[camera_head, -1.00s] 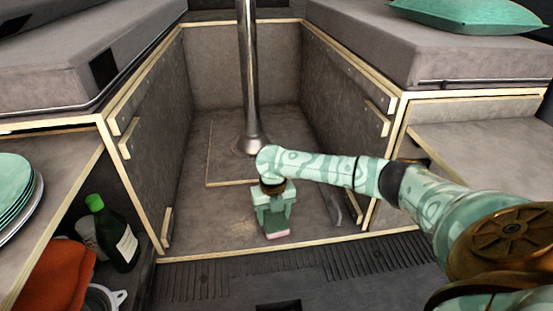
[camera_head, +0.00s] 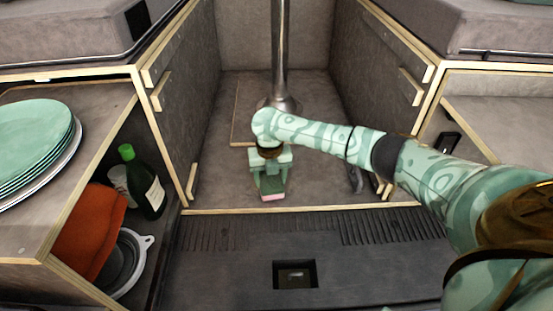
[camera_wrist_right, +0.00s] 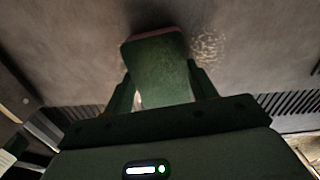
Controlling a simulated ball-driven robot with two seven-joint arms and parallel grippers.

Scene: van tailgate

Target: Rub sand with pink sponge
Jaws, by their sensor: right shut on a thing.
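My right gripper (camera_head: 271,183) is shut on the pink sponge (camera_head: 273,197), low over the front of the grey floor between the benches. The sponge's pink edge shows below the fingers. In the right wrist view the sponge (camera_wrist_right: 158,72) shows a dark green face with a pink far edge, between the two fingers. I cannot tell whether it touches the floor. A pale, grainy sand patch (camera_wrist_right: 207,48) lies on the floor just right of the sponge in that view. I cannot make out the sand clearly in the head view. My left gripper is out of view.
A metal pole (camera_head: 280,55) stands behind the gripper. Wood-edged side panels (camera_head: 180,100) flank the floor, with a ribbed dark sill (camera_head: 350,260) in front. At left are stacked plates (camera_head: 35,140), a green bottle (camera_head: 147,185), an orange cloth (camera_head: 90,230) and a grey bowl (camera_head: 125,265).

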